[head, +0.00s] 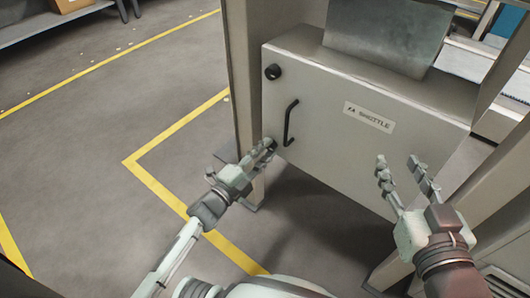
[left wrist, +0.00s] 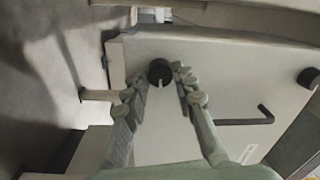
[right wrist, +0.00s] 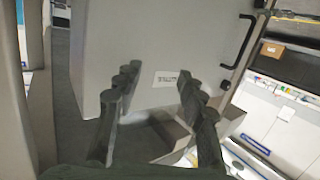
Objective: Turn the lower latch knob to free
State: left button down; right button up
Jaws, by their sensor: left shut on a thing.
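The lower latch knob (left wrist: 160,69) is a round black knob with a pale mark, near a corner of the grey cabinet door (head: 340,140). My left gripper (head: 268,145) is at the door's lower left, its fingers hiding the knob in the head view. In the left wrist view its fingers lie on either side of the knob, shut on it. The upper latch knob (head: 272,72) is black, near the door's top left; it also shows in the left wrist view (left wrist: 308,77). My right gripper (head: 402,163) is open and empty in front of the door's lower right.
A black bar handle (head: 290,122) stands out from the door between the two knobs. A SHUTTLE label (head: 369,117) is right of it. Grey posts (head: 240,80) flank the cabinet. The floor (head: 90,130) to the left is clear, with yellow lines.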

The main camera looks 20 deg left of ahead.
pick_arm(q)
jog(key=shift+m, duration=0.5)
pick_arm(e)
jog(key=shift+a+r+t, duration=0.3)
jog(key=shift+a+r, duration=0.1)
jog(key=shift+r, duration=0.3)
pick_arm(q)
jog(key=c, duration=1.2)
grip_release()
jog(key=v, duration=1.2)
